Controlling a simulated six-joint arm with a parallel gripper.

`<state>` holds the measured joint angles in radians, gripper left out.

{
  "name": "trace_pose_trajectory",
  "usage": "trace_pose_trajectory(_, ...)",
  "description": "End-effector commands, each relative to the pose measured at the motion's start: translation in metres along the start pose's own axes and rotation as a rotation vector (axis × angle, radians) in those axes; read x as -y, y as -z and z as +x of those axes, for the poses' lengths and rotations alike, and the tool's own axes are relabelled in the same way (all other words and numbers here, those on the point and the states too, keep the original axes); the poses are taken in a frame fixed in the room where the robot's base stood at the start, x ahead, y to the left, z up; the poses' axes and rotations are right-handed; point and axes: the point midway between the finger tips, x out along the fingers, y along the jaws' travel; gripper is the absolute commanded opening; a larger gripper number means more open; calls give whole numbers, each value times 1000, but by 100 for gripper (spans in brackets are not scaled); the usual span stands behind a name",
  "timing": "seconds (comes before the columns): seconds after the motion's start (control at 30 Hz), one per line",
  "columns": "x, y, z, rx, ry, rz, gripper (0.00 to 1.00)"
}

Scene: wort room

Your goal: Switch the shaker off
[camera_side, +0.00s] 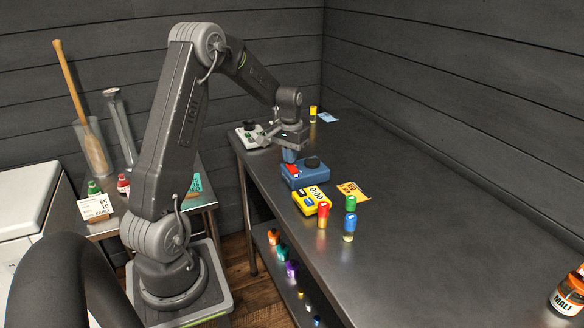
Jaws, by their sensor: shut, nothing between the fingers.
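The shaker looks to be the blue box (312,179) with a round black top piece, standing on the metal bench near its left edge. A small red part (291,169), which looks like its switch, shows at the box's left end.
A yellow timer (311,199) stands in front of the shaker, with red (322,215), green and blue capped vials nearby. A white device (248,136) with knobs is behind my gripper. An orange card (353,191) lies to the right. The bench's right side is mostly clear.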

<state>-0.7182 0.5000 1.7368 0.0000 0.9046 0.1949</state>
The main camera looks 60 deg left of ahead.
Motion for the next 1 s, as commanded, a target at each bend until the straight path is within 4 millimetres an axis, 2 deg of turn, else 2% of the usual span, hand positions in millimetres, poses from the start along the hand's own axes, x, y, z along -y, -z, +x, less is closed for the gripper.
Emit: trace_pose_trajectory(1.0, 0, 0, 13, 1, 0, 0, 0)
